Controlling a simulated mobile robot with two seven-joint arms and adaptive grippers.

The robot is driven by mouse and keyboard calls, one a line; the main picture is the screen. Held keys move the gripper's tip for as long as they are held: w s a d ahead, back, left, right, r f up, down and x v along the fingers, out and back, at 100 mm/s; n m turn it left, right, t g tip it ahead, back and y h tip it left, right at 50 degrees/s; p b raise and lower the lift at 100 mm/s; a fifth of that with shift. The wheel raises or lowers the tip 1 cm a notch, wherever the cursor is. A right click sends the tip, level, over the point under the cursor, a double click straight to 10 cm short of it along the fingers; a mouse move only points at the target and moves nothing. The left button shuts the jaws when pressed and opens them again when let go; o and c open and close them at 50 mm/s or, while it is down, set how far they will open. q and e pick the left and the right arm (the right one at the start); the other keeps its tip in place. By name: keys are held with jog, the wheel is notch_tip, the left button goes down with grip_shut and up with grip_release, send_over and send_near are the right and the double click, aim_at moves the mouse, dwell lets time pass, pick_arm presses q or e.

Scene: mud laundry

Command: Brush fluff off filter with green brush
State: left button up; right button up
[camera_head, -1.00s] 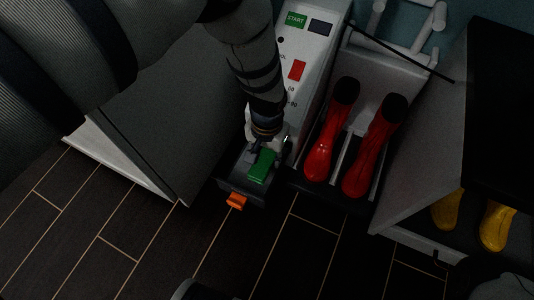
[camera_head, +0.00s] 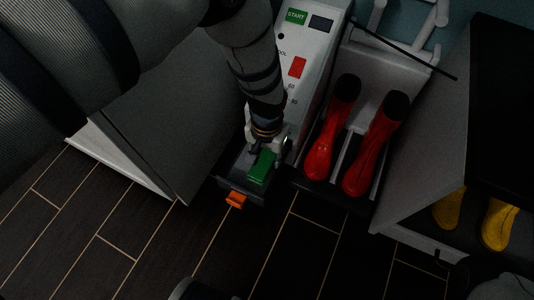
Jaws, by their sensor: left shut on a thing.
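My left gripper (camera_head: 265,141) reaches down from the top and is shut on the green brush (camera_head: 263,166). The brush is over the dark filter (camera_head: 233,180), a tray-like part with an orange handle (camera_head: 236,200) at its front. The filter sits at the foot of the white machine panel. The gripper and brush hide much of the filter, so I cannot tell whether the bristles touch it. I cannot make out any fluff. My right gripper is not in view.
The white panel (camera_head: 307,45) with a green START label and a red button stands behind the filter. Red boots (camera_head: 333,130) stand in a rack just to the right. Yellow boots (camera_head: 497,224) are under the dark-topped bench. The dark tiled floor (camera_head: 150,240) in front is clear.

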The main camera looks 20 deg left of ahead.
pick_arm(q)
jog(key=shift+f+b, duration=0.75)
jog(key=shift+f, duration=0.25)
dwell(0.3)
jog(key=shift+w+a+p, duration=0.1)
jog(key=shift+a+p, duration=0.4)
jog(key=shift+a, duration=2.55)
jog(key=shift+d, duration=0.1)
jog(key=shift+d+r+p, duration=0.1)
jog(key=shift+d+p, duration=0.2)
jog(key=shift+d, duration=2.7)
jog(key=shift+a, duration=0.15)
